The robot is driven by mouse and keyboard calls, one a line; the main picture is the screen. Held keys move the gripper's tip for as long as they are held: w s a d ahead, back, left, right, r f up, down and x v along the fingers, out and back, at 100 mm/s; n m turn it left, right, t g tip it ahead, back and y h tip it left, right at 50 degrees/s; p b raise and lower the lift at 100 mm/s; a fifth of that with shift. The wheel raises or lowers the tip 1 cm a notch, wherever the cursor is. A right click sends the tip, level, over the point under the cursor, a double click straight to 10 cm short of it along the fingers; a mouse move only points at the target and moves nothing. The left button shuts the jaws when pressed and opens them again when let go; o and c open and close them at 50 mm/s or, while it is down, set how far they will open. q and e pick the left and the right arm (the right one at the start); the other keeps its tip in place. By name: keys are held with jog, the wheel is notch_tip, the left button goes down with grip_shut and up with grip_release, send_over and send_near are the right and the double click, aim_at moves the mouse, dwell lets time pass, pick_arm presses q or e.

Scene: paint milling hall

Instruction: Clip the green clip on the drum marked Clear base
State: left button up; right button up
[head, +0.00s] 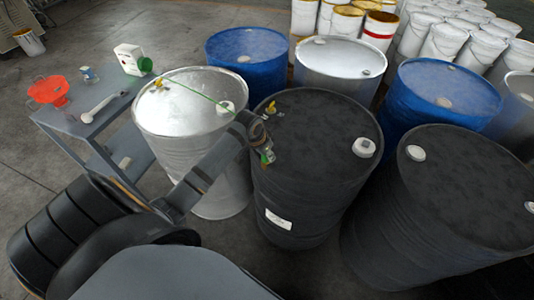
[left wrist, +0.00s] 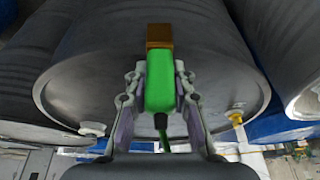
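My left gripper (head: 265,150) is at the near-left rim of the front black drum (head: 315,125). In the left wrist view its fingers (left wrist: 159,88) are shut on the green clip (left wrist: 160,82), with the brown jaw end (left wrist: 159,36) pointing away from the gripper. Only a little green of the clip (head: 268,157) shows in the head view. I cannot tell whether the jaw touches the rim. A green cable (head: 190,91) runs to it from a white box with a green reel (head: 145,65). The drum's label (head: 278,219) is too small to read. My right gripper is not in view.
A silver drum (head: 178,100) stands left of the black drum, another black drum (head: 470,185) right, and blue drums (head: 245,42) behind. The front black drum has a yellow fitting (head: 271,107) and white cap (head: 364,147). A grey cart (head: 85,128) holds a red funnel (head: 48,90).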

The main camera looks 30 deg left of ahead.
pick_arm(q)
jog(key=o, duration=0.5)
jog(key=shift+o, duration=0.2)
jog(key=shift+r, duration=0.1)
jog(key=v, duration=1.1)
jog(key=shift+s+r, duration=0.15)
jog(key=shift+r, duration=0.25)
